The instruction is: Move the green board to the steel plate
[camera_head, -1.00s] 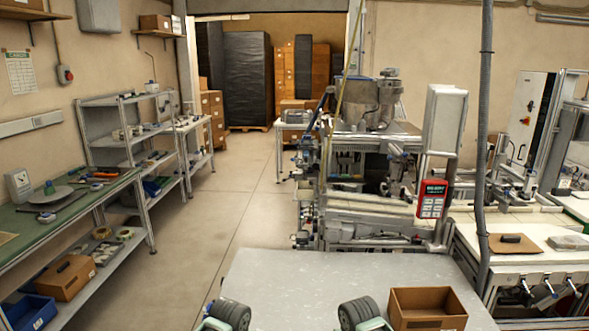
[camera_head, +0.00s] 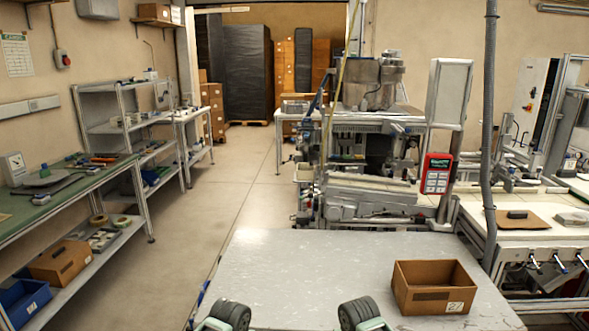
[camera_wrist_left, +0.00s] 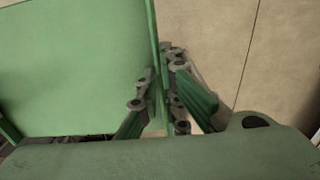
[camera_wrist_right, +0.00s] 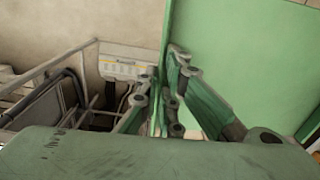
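The green board (camera_wrist_left: 80,75) fills the left part of the left wrist view. It also fills the right part of the right wrist view (camera_wrist_right: 245,60). My left gripper (camera_wrist_left: 165,70) is shut on one edge of the board. My right gripper (camera_wrist_right: 168,72) is shut on the opposite edge. In the head view only the dark wrist parts of both arms show at the bottom edge; the board and fingertips are out of sight there. A flat grey metal-looking surface, likely the steel plate (camera_head: 290,265), lies just ahead of my arms.
An open cardboard box (camera_head: 433,298) sits on the grey surface's right side; its left and middle are clear. A machine (camera_head: 370,190) stands behind it. A grey vertical pipe (camera_head: 489,150) rises at right. A green workbench (camera_head: 60,205) stands at left, with open floor between.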

